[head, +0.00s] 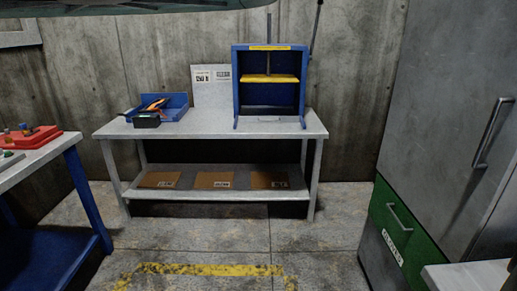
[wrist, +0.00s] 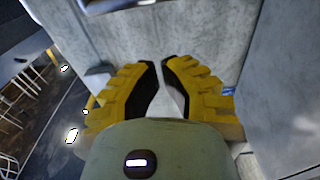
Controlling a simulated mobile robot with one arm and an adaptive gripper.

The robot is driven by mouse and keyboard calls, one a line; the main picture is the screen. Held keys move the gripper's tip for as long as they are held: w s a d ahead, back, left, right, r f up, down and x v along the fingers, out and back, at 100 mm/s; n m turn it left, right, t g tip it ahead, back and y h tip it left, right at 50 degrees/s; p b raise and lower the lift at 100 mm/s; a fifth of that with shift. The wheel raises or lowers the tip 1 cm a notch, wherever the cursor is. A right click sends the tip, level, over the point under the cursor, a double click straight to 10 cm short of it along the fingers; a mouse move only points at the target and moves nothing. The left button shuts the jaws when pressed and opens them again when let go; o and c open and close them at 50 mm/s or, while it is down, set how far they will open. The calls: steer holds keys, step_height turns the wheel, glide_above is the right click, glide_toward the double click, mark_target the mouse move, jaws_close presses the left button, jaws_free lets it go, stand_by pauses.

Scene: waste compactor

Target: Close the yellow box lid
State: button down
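No yellow box with a lid can be made out in either view. The nearest match in colour is a blue open-fronted press (head: 240,85) on the back table in the head view. It has a yellow plate (head: 270,78) inside and a yellow strip along its top edge. My gripper (wrist: 162,62) shows in the wrist view, with two yellow ribbed fingers and dark inner pads. A narrow gap shows between the fingertips and nothing is held. The gripper is not seen in the head view, so its distance from the press cannot be told.
The grey table (head: 215,131) also bears a blue tray (head: 178,114) and a black box (head: 146,121). Flat brown pieces lie on its lower shelf. A blue-legged table (head: 85,200) stands left. A grey cabinet (head: 440,100) with a green drawer (head: 400,228) stands right. Floor between is clear.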

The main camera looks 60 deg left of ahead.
steer(key=shift+t+h, duration=0.6)
steer(key=shift+t, duration=0.3)
steer(key=f+b, duration=0.2)
steer(key=b, duration=0.1)
steer(key=s+f+b, duration=0.1)
steer(key=f+b, duration=0.1)
steer(key=b, duration=0.1)
steer(key=a+f+b, duration=0.1)
steer(key=f+b, duration=0.1)
steer(key=b, duration=0.1)
steer(key=shift+s+f, duration=0.2)
steer(key=shift+f, duration=0.1)
step_height(320, 180, down, 2)
steer(key=b, duration=0.3)
steer(key=shift+s, duration=0.1)
